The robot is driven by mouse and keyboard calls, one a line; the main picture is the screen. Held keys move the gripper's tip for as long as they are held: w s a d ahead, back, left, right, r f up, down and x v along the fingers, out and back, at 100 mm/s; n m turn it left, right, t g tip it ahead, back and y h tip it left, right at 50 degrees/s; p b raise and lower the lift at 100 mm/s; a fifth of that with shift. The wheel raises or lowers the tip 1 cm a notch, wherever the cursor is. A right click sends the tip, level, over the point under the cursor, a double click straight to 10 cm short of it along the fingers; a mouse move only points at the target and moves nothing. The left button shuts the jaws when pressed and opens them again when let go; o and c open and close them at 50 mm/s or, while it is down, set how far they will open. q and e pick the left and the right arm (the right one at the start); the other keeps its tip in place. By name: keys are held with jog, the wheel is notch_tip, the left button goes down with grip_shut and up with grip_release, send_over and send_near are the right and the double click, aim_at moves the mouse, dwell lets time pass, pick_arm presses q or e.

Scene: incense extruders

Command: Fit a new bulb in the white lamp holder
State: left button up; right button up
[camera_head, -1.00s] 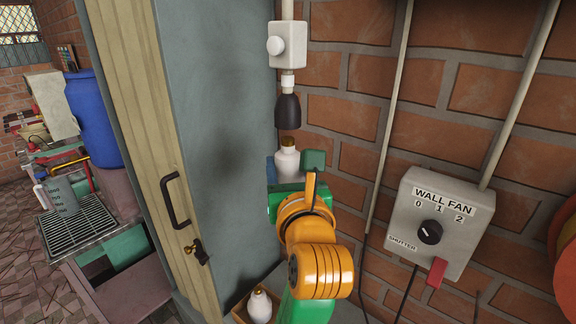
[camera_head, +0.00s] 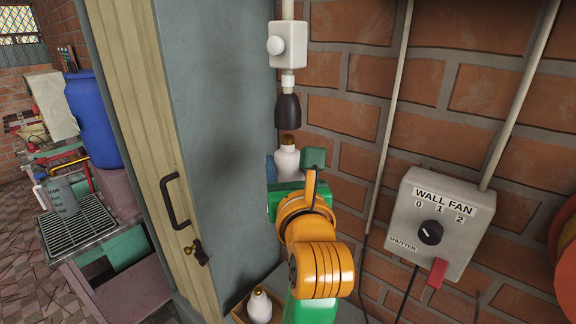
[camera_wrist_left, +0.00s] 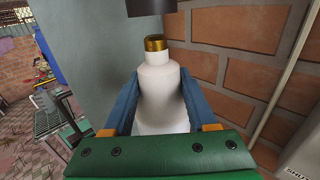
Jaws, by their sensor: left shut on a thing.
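A white bulb (camera_head: 287,160) with a brass cap stands upright in my left gripper (camera_head: 286,174), cap up. In the left wrist view the two blue fingers of the left gripper (camera_wrist_left: 160,100) are shut on the sides of the white bulb (camera_wrist_left: 163,80). A dark, nearly black lamp holder (camera_head: 288,112) hangs mouth down below a white box on the wall. The bulb's cap is just under the holder, apart from it by a small gap. The lower edge of the dark holder (camera_wrist_left: 152,7) shows at the top of the wrist view. My right gripper is out of view.
Another white bulb (camera_head: 259,307) stands in a small wooden tray (camera_head: 240,312) below. A white switch box (camera_head: 288,45) sits above the holder. A grey cabinet side (camera_head: 215,130) is close on the left, a brick wall behind. A wall fan control box (camera_head: 432,225) is at right.

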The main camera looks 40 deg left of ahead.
aim_at(290, 150)
pick_arm(q)
jog(key=shift+r, duration=1.4)
dwell(0.6)
jog(key=shift+n+g+y, duration=0.5)
jog(key=shift+g+y, duration=0.1)
jog(key=shift+w, duration=0.1)
jog(key=shift+r+n+g+y, duration=0.1)
jog(key=shift+n+g+y, duration=0.75)
jog(key=shift+g, duration=0.25)
